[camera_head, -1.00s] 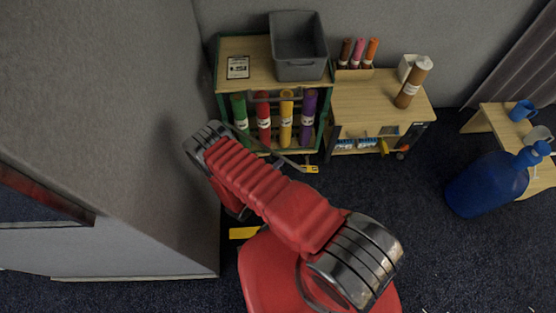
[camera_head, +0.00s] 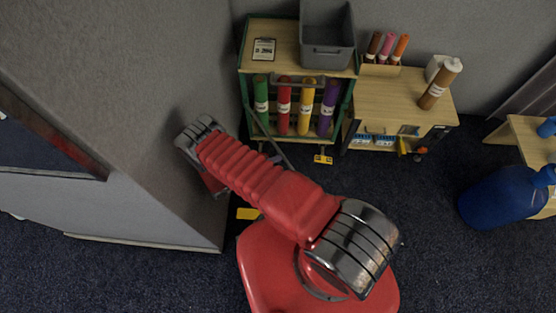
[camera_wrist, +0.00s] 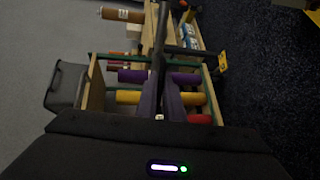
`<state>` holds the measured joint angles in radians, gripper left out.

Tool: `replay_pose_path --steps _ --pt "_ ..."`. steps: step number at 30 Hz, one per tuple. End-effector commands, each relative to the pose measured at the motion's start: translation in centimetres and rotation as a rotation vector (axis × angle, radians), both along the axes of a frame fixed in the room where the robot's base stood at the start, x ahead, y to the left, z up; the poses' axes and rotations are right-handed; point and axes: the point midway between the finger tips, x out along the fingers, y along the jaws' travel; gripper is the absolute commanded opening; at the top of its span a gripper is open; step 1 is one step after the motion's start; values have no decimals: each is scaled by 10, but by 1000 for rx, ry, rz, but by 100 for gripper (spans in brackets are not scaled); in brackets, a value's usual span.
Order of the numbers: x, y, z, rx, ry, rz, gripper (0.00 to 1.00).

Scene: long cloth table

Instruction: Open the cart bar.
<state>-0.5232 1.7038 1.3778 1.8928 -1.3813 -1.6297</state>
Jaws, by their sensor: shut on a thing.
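The cart (camera_head: 275,60) is a green-framed wooden shelf unit in the head view. It holds upright green, red, yellow and purple cylinders. A thin dark bar (camera_head: 282,154) runs slanting in front of the cylinders, its lower end near the cart's foot. In the wrist view the bar (camera_wrist: 160,45) runs away from me, in line between my fingers. My gripper (camera_wrist: 162,105) is shut on the bar, in front of the purple (camera_wrist: 134,76) and yellow (camera_wrist: 128,97) cylinders. In the head view my own arm hides the gripper.
A grey partition (camera_head: 170,110) rises close left of my arm. A low wooden table (camera_head: 390,95) with bottles stands right of the cart; a blue jug (camera_head: 500,197) is farther right.

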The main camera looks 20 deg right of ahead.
Motion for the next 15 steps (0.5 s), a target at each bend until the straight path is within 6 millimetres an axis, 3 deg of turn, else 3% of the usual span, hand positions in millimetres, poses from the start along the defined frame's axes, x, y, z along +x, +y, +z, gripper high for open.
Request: replay_pose_path --steps 7,8,15 --pt "-7 -4 -5 5 12 -8 0" --pt "-7 -4 -5 5 12 -8 8" --pt "-4 -3 -4 4 8 -7 25"
